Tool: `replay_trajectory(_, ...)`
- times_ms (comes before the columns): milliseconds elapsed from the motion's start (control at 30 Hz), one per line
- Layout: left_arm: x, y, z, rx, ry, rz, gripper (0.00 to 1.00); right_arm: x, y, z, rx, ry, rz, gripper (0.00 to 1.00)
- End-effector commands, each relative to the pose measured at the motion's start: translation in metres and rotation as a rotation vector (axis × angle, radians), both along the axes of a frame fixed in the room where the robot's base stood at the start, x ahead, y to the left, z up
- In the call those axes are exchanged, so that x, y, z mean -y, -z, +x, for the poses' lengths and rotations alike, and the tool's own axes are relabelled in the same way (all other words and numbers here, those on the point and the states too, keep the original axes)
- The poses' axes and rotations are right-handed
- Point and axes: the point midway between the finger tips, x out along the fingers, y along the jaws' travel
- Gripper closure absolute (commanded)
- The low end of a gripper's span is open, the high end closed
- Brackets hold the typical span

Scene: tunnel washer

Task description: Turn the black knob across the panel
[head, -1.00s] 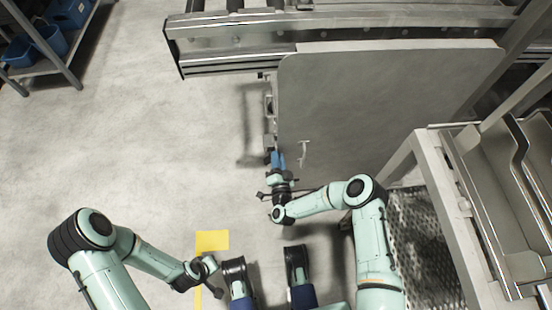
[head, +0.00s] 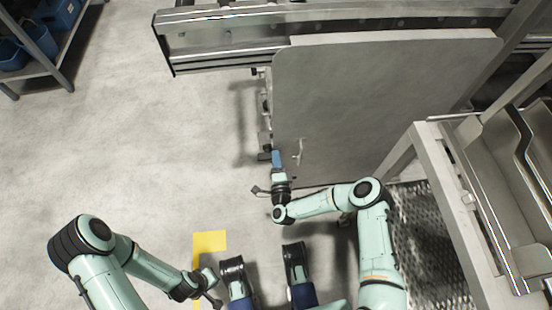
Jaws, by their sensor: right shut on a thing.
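The panel is the narrow side of a grey cabinet (head: 385,110), seen almost edge-on from above, with small fittings (head: 265,122) along its left edge.
A metal conveyor rail (head: 230,45) runs behind the cabinet. A steel frame with a trough (head: 490,190) stands close on the right. A shelf with blue bins (head: 50,25) is at the far left. A yellow floor mark (head: 210,243) lies near my base. The floor left is clear.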

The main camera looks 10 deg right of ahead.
Motion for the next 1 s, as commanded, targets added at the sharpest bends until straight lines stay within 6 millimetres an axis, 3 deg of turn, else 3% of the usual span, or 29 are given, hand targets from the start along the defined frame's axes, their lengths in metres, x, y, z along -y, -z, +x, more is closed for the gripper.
replay_trajectory(567,-0.0003,0.0016,-0.0027,-0.008,-0.001,-0.001,1.0,-0.002,0.0018,-0.0006,0.0,-0.005,0.036,1.0)
replay_trajectory(600,-0.0003,0.0016,-0.0026,-0.008,-0.001,-0.001,1.0,-0.002,0.0018,-0.0006,0.0,-0.005,0.036,0.8)
replay_trajectory(667,-0.0002,0.0016,-0.0025,-0.008,-0.001,-0.001,1.0,-0.002,0.0017,-0.0006,0.001,-0.005,0.036,0.62)
replay_trajectory(1000,-0.0002,0.0018,-0.0024,-0.008,-0.001,-0.001,1.0,-0.0008,0.0011,0.0002,0.003,-0.002,0.034,0.62)
